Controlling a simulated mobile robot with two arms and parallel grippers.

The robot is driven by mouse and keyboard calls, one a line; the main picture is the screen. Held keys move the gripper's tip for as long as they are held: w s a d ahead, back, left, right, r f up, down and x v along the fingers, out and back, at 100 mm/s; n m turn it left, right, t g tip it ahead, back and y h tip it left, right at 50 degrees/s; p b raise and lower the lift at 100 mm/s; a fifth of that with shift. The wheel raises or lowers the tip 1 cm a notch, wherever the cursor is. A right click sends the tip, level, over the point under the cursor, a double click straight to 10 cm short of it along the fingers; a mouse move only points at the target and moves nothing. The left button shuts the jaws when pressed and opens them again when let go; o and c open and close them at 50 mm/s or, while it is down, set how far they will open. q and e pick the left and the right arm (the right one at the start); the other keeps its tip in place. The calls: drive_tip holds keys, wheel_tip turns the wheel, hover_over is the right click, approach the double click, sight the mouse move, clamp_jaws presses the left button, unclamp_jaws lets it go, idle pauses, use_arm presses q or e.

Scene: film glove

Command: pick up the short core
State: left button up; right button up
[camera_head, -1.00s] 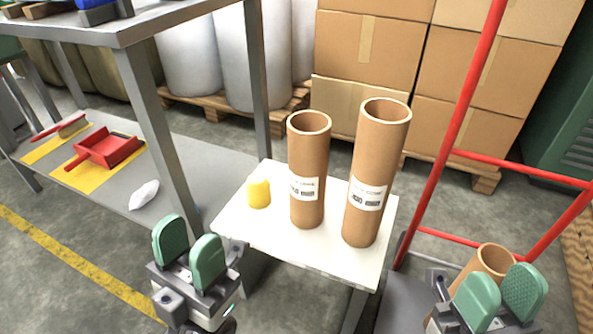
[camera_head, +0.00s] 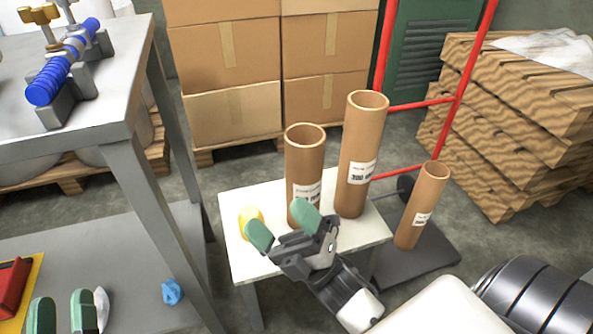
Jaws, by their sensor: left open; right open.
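Two brown cardboard cores stand upright on a small white table (camera_head: 236,262). The shorter core (camera_head: 304,160) is on the left, its lower part partly hidden by my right gripper. The taller core (camera_head: 360,150) stands to its right. My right gripper (camera_head: 283,226) is open, its green fingers in front of the shorter core's lower part; I cannot tell whether they touch it. My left gripper (camera_head: 62,314) is open and empty at the bottom left, over the grey bench's lower shelf.
A third core (camera_head: 422,205) leans on the dark plate of a red hand truck (camera_head: 440,102). A yellow object (camera_head: 249,218) sits on the white table's left side. A grey bench (camera_head: 130,165) stands left, a blue crumpled piece (camera_head: 171,291) on its lower shelf. Boxes stand behind.

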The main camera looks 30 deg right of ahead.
drive_tip(key=w+d+f+n+h+p, duration=0.1)
drive_tip(key=w+f+n+h, duration=0.1)
drive_tip(key=n, duration=0.1)
drive_tip(key=n+g+h+p, duration=0.5)
drive_tip(key=n+h+p, duration=0.2)
drive_tip(key=n+h, duration=0.45)
approach(305, 182)
drive_tip(key=w+d+f+n+y, duration=0.1)
drive_tip(key=w+d+f+y, duration=0.1)
drive_tip(key=w+d+f, duration=0.15)
drive_tip(key=w, duration=0.3)
drive_tip(key=w+a, duration=0.1)
drive_tip(key=w, duration=0.5)
drive_tip(key=shift+w+a+f, duration=0.25)
drive_tip(key=shift+w+a, duration=0.15)
use_arm(q)
drive_tip(key=s+a+f+g+y, duration=0.5)
drive_tip(key=s+f+g, duration=0.7)
drive_tip(key=g, duration=0.6)
drive_tip(key=shift+s+a+f+n, duration=0.2)
drive_tip(key=shift+a+f+n, duration=0.2)
drive_tip(key=shift+a+f, duration=0.3)
use_arm(e)
drive_tip(key=shift+c, duration=0.2)
drive_tip(key=c, duration=0.6)
use_arm(q)
drive_tip(key=shift+r, duration=0.1)
